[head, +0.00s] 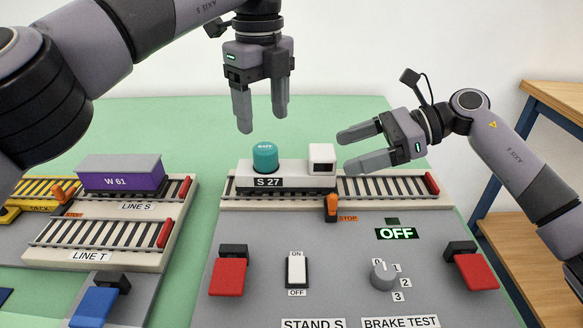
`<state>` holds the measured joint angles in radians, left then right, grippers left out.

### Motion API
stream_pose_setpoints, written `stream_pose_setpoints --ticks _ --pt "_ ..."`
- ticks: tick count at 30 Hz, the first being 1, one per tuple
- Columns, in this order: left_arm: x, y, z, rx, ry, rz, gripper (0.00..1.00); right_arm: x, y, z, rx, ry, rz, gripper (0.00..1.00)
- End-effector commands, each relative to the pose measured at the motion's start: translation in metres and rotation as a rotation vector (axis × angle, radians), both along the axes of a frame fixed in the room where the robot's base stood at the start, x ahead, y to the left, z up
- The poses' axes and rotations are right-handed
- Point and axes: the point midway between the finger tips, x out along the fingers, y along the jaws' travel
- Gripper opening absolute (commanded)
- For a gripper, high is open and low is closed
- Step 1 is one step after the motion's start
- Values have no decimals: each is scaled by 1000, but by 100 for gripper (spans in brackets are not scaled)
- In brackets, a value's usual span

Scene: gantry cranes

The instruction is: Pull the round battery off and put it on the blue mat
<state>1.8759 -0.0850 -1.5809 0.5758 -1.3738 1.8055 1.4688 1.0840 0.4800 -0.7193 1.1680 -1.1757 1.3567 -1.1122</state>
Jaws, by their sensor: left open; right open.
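The round battery (265,156) is a teal cylinder standing upright on the white locomotive marked S 27 (290,173), which sits on the track of the brake test stand. My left gripper (262,112) points down above the battery, open and empty, with a gap between its fingertips and the battery top. My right gripper (352,150) is open and empty, its fingers pointing left just to the right of the locomotive's white cab. A small dark blue patch at the lower left edge may be part of the blue mat; it is mostly out of view.
A purple wagon W 61 (121,173) stands on the Line S track at left. An orange stop (331,207) stands in front of the stand's track. The panel has red levers (228,276), a white switch (297,269) and a grey knob (384,274). The display reads OFF.

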Motion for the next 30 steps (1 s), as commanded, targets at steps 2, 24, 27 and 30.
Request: stream_pose_setpoints --ticks 2,24,27,30 --pt "0 0 0 0 0 0 66 -1 12 -5 1 0 2 87" --pt "0 0 0 -2 1 -1 66 0 54 -22 1 1 -1 71" --pt "0 0 0 -2 1 -1 66 0 54 -22 1 1 -1 38" --pt "0 0 0 -2 1 -1 66 0 54 -22 1 1 -1 7"
